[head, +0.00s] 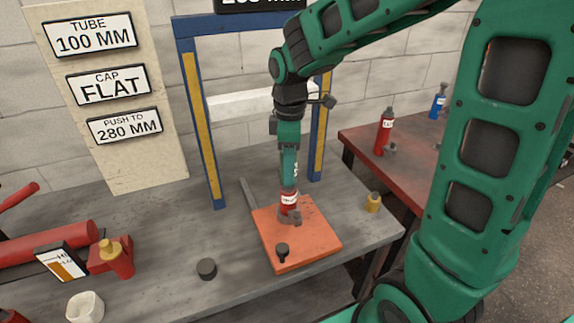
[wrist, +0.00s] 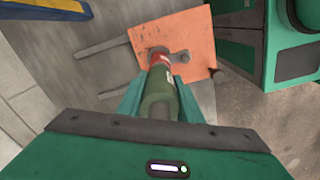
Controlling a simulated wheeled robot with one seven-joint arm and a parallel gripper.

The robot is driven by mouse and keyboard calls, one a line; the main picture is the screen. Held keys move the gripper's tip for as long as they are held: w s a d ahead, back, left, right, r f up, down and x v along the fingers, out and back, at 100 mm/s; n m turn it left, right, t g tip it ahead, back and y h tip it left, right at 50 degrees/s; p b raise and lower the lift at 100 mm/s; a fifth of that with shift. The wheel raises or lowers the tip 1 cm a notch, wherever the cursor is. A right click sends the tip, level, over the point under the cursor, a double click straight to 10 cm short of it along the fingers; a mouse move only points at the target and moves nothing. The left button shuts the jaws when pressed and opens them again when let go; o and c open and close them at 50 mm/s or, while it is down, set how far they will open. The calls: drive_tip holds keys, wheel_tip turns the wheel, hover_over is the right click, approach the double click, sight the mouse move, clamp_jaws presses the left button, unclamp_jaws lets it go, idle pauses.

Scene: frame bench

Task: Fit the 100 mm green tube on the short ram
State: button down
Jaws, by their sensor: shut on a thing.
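The short ram (head: 289,201) is a red cylinder with a white label, standing upright on the orange plate (head: 318,230). Its red top also shows in the wrist view (wrist: 158,58). My gripper (head: 289,176) points straight down above the ram. In the wrist view its jaws (wrist: 159,95) are shut on the dark green tube (wrist: 158,90). The tube's far end lines up with the ram and overlaps it in the picture. I cannot tell whether it touches or sits on the ram. The fingers mostly hide the tube in the head view.
A blue and yellow frame (head: 189,110) stands behind the plate. A dark knob (head: 281,251) is on the plate. A black disc (head: 206,268) and a yellow fitting (head: 373,203) lie on the grey bench. Red pump parts (head: 50,246) fill the left. A red bottle (head: 384,132) stands on another table.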

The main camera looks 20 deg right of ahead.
drive_tip(key=shift+f, duration=0.65)
drive_tip(key=c, duration=1.2)
unclamp_jaws()
wheel_tip(320, 180, up, 11)
drive_tip(key=shift+w+f, duration=0.1)
drive_tip(key=shift+f, duration=0.05)
drive_tip(key=shift+d, duration=0.1)
drive_tip(key=s+d+f+m, duration=0.2)
drive_tip(key=s+d+m, duration=0.3)
drive_tip(key=s+m, duration=0.1)
drive_tip(key=s+d+f+m, duration=0.3)
drive_tip(key=s+d+m, duration=0.3)
drive_tip(key=s, duration=0.3)
drive_tip(key=s+d+f+m, duration=0.2)
drive_tip(key=s+d+m, duration=0.3)
drive_tip(key=s+m, duration=0.2)
drive_tip(key=shift+s+d+f, duration=0.2)
drive_tip(key=shift+s+d, duration=0.1)
drive_tip(key=shift+s, duration=0.4)
